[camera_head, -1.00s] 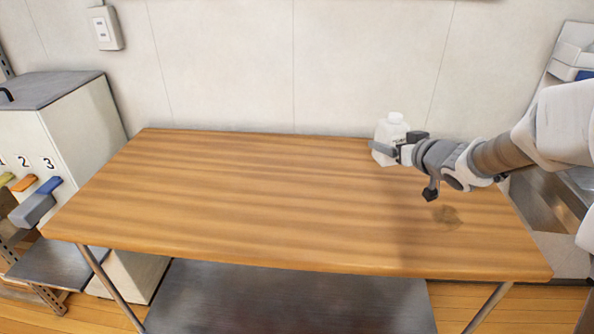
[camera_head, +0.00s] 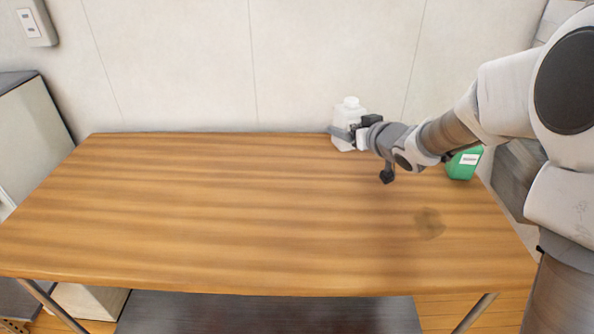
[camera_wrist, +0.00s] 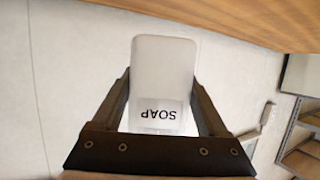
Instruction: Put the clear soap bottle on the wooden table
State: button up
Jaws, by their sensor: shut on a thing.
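The clear soap bottle (camera_head: 350,112), whitish and capped, is at the far edge of the wooden table (camera_head: 230,210), right of its middle. My gripper (camera_head: 350,131) is shut on the bottle from the right. In the wrist view the bottle (camera_wrist: 163,65) stands between the two dark fingers, its SOAP label upside down in that picture. A strip of wall shows there between the bottle's base and the table (camera_wrist: 225,18), so the base looks apart from the tabletop. The bottle looks about upright in the head view. The fingers hide part of its sides.
A green container (camera_head: 464,162) with a white label shows by the right edge, partly behind my arm. A pale wall (camera_head: 180,70) stands behind the table. A grey-topped cabinet (camera_head: 30,135) is at left.

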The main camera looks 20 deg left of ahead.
jog(key=a+f+b, duration=0.1)
jog(key=a, duration=0.1)
jog(key=s+a+f+b, duration=0.1)
jog(key=a+f, duration=0.1)
jog(key=a, duration=0.1)
jog(key=s+a+f+b, duration=0.1)
jog(key=a+f, duration=0.1)
jog(key=shift+s+a, duration=0.15)
jog(key=shift+s, duration=0.1)
jog(key=shift+f+b, duration=0.8)
jog(key=shift+f, duration=1.05)
jog(key=shift+f, duration=0.15)
jog(key=o, duration=1.4)
